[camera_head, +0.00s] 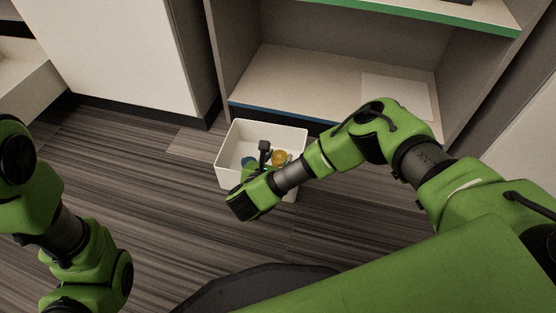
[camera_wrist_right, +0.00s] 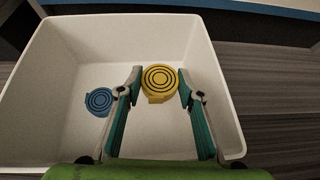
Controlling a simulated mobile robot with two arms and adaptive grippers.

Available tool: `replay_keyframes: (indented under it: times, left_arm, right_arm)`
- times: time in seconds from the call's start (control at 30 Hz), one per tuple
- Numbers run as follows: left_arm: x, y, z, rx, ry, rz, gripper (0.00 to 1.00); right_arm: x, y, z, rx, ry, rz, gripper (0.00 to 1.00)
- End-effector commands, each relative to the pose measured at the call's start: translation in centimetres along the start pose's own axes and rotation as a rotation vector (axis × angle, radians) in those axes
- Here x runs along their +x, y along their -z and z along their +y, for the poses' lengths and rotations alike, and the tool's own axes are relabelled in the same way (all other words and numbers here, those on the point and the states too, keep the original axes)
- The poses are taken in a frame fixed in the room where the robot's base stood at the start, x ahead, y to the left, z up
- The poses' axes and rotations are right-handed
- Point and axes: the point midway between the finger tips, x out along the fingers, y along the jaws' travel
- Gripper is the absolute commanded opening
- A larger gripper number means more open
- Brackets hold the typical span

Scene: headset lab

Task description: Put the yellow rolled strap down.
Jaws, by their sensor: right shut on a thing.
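The yellow rolled strap (camera_head: 280,157) is a flat coil with dark rings. In the right wrist view, the yellow rolled strap (camera_wrist_right: 160,80) sits between the fingertips of my right gripper (camera_wrist_right: 158,84), which is shut on it. It is held within the outline of the white bin (camera_wrist_right: 50,60) and looks larger than the blue roll, so it seems above the bin's floor; the exact gap cannot be told. In the head view my right gripper (camera_head: 275,162) reaches over the bin's near side. My left arm shows at the left, but its gripper fingers do not.
A blue rolled strap (camera_wrist_right: 99,101) lies on the bin floor, left of the yellow one. The white bin (camera_head: 232,143) stands on the dark wood-pattern floor, before an open shelf (camera_head: 300,75) with a pale sheet (camera_head: 398,95). The bin's remaining floor looks clear.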

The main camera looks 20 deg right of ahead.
Motion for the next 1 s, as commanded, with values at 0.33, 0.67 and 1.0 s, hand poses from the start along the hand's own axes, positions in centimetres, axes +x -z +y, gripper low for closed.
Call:
replay_keyframes:
  times: [0.33, 0.67, 1.0]
  left_arm:
    - [-0.6, 0.2, 0.1, 0.0, 0.0, -0.001, 0.5]
    - [-1.0, 0.2, 0.2, 0.001, 0.0, -0.002, 0.5]
    - [-0.8, 0.2, 0.1, 0.001, 0.0, -0.001, 0.5]
  right_arm:
    - [0.3, 0.6, 0.0, 0.0, 0.001, 0.0, 0.19]
    - [0.5, 1.2, -0.1, 0.0, 0.001, 0.004, 0.44]
    - [0.4, 1.3, -0.3, -0.004, 0.003, 0.009, 0.51]
